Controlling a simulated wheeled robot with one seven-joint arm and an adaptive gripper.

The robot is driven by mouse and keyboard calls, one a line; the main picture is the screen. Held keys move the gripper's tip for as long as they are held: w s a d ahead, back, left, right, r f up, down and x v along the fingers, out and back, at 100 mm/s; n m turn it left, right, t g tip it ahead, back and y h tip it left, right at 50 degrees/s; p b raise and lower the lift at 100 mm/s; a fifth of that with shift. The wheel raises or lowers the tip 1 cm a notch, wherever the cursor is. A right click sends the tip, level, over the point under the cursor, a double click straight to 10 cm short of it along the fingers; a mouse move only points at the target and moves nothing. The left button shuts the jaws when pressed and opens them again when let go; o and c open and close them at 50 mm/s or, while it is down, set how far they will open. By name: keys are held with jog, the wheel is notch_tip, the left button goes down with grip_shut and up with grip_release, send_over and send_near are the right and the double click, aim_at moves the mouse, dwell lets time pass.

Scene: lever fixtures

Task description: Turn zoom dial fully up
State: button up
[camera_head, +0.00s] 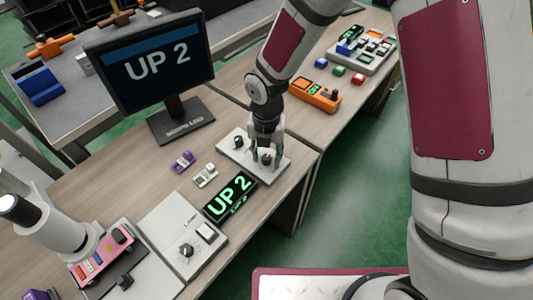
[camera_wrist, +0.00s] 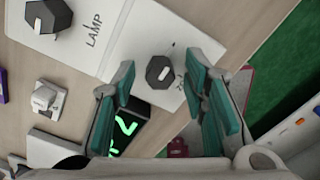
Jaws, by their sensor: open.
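The zoom dial (camera_wrist: 160,72) is a dark faceted knob with a white mark on a white panel (camera_wrist: 135,45). The label beside it, starting "Zo", is partly hidden by a finger. In the head view the dial (camera_head: 266,159) is at the near right end of the panel (camera_head: 226,146). My gripper (camera_head: 264,150) is open and points down over it. In the wrist view its teal-padded fingers (camera_wrist: 161,73) stand on either side of the dial; contact cannot be told. A small display (camera_head: 230,196) reads "UP 2" in green, and the monitor (camera_head: 155,62) also reads "UP 2".
A second dark dial (camera_wrist: 48,15) sits near the "LAMP" label in the wrist view. Small purple (camera_head: 183,161) and white (camera_head: 205,175) fixtures stand left of the panel. An orange box (camera_head: 315,95) is behind it. The table edge is close on the right.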

jog(key=shift+c, duration=0.5)
grip_shut()
